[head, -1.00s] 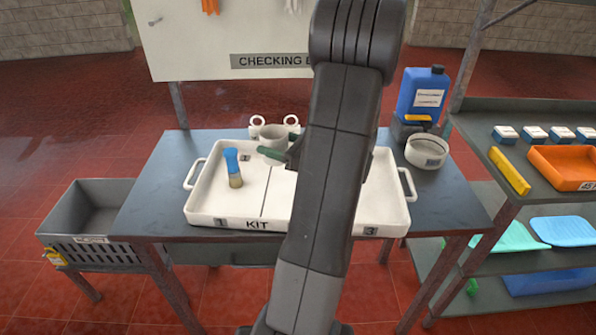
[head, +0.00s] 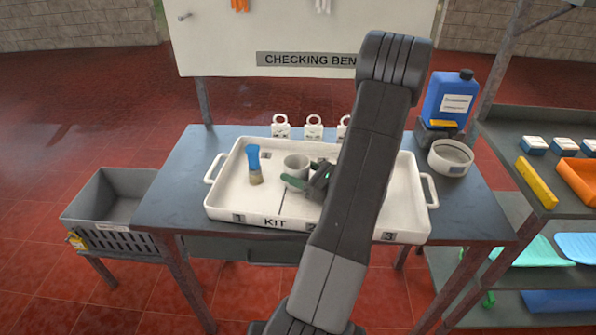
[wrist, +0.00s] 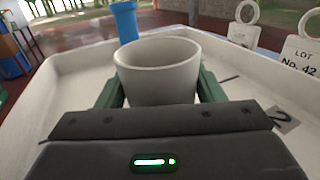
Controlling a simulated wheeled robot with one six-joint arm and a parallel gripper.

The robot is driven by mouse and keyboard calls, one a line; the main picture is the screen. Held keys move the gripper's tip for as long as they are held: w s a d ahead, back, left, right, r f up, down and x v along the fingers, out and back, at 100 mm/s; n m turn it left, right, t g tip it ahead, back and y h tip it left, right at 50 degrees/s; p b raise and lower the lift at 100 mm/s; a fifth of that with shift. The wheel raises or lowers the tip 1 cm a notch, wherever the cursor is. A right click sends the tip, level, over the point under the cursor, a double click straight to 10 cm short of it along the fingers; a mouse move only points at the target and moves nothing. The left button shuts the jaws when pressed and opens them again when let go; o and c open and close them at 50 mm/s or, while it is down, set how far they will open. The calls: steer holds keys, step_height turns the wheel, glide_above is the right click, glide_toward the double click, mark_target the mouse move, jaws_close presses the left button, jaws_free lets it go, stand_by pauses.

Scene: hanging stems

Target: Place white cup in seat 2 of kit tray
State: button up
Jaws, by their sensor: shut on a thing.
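The white cup (head: 297,165) is upright between the green fingers of my gripper (head: 296,182), which is shut on it. It shows large in the wrist view (wrist: 158,68), with a finger on each side; its base is hidden there. The cup is over the white kit tray (head: 222,197), near the dark line dividing the floor, behind the line's visible part. I cannot tell whether its base touches the floor. A tag marked 2 (wrist: 283,117) lies right of the cup in the wrist view. My arm hides the tray's middle right part.
A blue-handled brush (head: 254,165) stands in the tray's left part. White ringed lot tags (head: 313,128) stand behind the tray. A round white container (head: 450,158) and a blue jug (head: 448,98) are at the bench's right. A grey crate (head: 110,199) stands left.

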mark_target(308, 175)
steer(key=o, duration=1)
steer(key=shift+c, duration=0.2)
steer(key=shift+b+v, duration=0.6)
steer(key=shift+v, duration=3.2)
